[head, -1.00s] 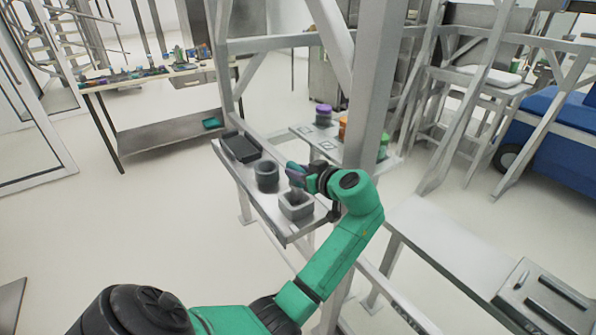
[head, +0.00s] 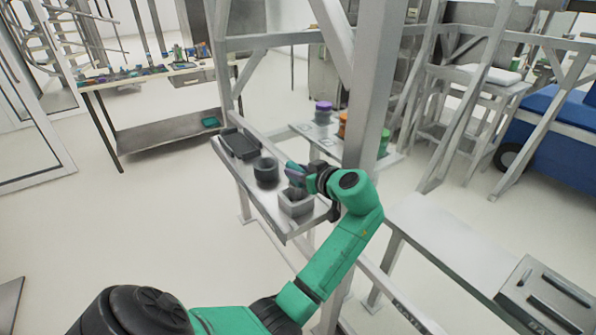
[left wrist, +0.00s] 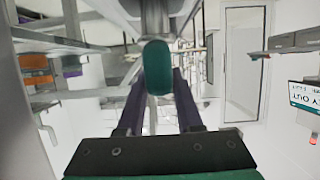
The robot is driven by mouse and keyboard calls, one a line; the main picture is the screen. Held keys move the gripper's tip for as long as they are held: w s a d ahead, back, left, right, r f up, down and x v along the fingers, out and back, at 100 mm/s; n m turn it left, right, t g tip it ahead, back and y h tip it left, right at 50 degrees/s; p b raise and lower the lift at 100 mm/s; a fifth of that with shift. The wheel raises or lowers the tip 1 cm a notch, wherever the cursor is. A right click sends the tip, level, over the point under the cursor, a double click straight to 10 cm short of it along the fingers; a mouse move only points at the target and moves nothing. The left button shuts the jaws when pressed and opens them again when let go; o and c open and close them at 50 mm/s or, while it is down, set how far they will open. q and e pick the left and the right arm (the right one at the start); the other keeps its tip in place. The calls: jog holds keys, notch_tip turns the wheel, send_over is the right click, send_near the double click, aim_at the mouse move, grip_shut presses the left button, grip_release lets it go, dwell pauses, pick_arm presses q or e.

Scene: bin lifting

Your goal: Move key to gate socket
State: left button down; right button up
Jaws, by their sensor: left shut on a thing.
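My left gripper (head: 293,172) is above the near end of a narrow grey shelf (head: 283,226). It is over a square grey socket block (head: 297,208) with a raised rim. In the left wrist view the two dark purple fingers (left wrist: 158,100) are shut on a teal rounded piece (left wrist: 157,68), which looks like the key. A grey shaft shows beyond it. The key is mostly hidden by the gripper in the head view, so I cannot tell whether its tip is inside the socket. My right gripper is in neither view.
A round dark socket (head: 266,171) and a black rectangular tray (head: 240,144) stand farther along the shelf. A thick grey post (head: 371,90) rises right beside my arm. Purple (head: 323,112), orange (head: 343,127) and green (head: 384,143) pieces stand on another shelf behind.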

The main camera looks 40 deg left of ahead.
pick_arm(q)
jog(key=shift+f+b, duration=1.25)
jog(key=shift+f, duration=0.05)
dwell(0.4)
grip_release()
jog(key=shift+r+p, duration=2.75)
jog(key=shift+r, duration=1.8)
jog(key=shift+f, duration=0.1)
